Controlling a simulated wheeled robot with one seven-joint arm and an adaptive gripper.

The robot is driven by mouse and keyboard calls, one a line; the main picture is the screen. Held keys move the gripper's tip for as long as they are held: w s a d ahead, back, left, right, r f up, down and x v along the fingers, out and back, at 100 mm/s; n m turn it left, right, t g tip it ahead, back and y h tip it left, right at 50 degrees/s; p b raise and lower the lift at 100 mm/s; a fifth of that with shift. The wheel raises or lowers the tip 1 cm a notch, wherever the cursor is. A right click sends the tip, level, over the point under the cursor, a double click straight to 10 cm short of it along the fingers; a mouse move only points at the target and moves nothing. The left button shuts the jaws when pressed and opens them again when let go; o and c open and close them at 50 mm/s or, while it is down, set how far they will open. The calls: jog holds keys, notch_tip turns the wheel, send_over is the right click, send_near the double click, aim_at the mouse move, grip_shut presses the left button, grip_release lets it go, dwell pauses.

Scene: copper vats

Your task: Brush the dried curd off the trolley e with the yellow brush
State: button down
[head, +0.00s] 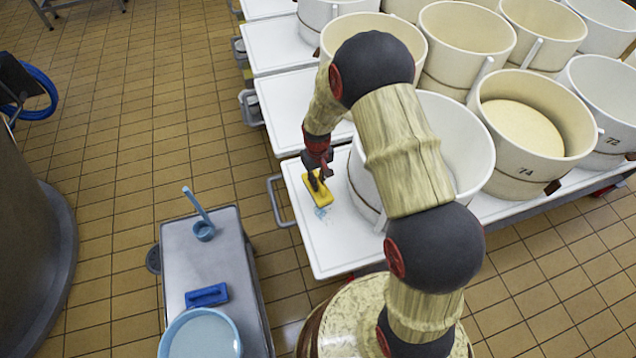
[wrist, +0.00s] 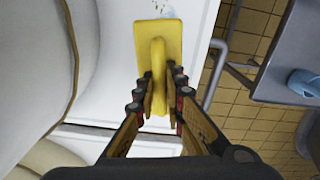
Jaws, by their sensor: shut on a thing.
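The yellow brush (head: 320,196) is on or just above the white trolley top (head: 330,252), near its left edge; I cannot tell whether its underside touches. My gripper (head: 317,176) is shut on the brush's upright handle. In the wrist view my gripper (wrist: 159,82) has its fingers on both sides of the yellow handle, and the brush's flat plate (wrist: 144,38) shows beyond. A faint bluish patch (head: 321,213) lies on the trolley just in front of the brush. The surface under the brush is hidden.
A large white tub (head: 462,125) stands on the trolley close to the brush's right. Several more tubs fill the right. A metal rail (head: 275,205) sticks out at the left.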

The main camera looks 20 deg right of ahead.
jog(key=shift+r+p, duration=0.85)
jog(key=shift+r, duration=0.7)
